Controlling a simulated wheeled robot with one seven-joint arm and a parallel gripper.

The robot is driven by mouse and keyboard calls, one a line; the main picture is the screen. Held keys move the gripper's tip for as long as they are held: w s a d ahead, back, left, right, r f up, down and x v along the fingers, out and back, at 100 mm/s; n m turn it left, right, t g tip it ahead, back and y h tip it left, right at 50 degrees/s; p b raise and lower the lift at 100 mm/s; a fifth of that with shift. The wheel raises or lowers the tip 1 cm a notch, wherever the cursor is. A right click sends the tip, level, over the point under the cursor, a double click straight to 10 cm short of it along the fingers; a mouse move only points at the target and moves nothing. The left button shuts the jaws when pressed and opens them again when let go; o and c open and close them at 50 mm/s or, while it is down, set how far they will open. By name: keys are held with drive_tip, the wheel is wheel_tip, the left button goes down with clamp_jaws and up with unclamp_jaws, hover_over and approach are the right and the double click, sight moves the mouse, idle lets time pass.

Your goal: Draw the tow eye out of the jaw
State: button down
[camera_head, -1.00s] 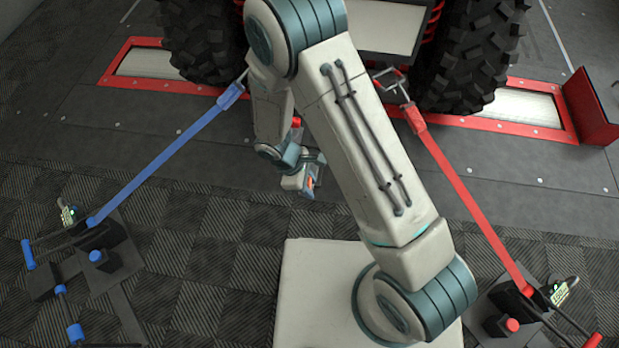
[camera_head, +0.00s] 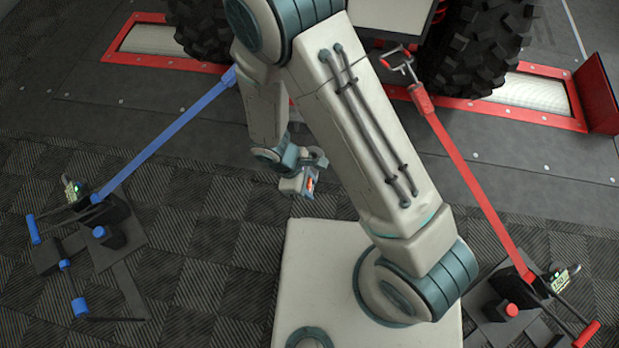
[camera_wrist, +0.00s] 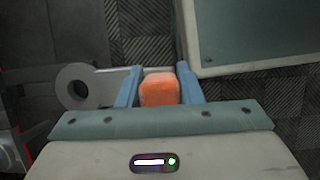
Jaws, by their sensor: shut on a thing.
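My gripper (camera_wrist: 160,85) has its two blue fingers closed on an orange block (camera_wrist: 158,89). A flat grey bar ending in a round ring, the tow eye (camera_wrist: 77,88), runs out to the left from the fingers. In the head view my gripper (camera_head: 308,187) hangs above the checkered floor in front of the vehicle, with a bit of orange showing at it. The ring shows empty, with nothing through it in the wrist view. The jaw is not clearly visible; my arm covers the middle of the vehicle's front.
A blue strap (camera_head: 165,137) and a red strap (camera_head: 450,160) run from near the vehicle to floor stands at left and right. Large tires (camera_head: 490,45) stand on red-framed rollers.

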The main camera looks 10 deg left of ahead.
drive_tip(key=shift+s+a+r, duration=0.1)
drive_tip(key=shift+s+r, duration=0.15)
drive_tip(key=shift+s, duration=0.45)
drive_tip(key=shift+s+a+r, duration=0.1)
drive_tip(key=shift+s+r, duration=0.2)
drive_tip(key=shift+s, duration=0.4)
drive_tip(key=shift+s+r, duration=0.25)
drive_tip(key=shift+s, duration=0.45)
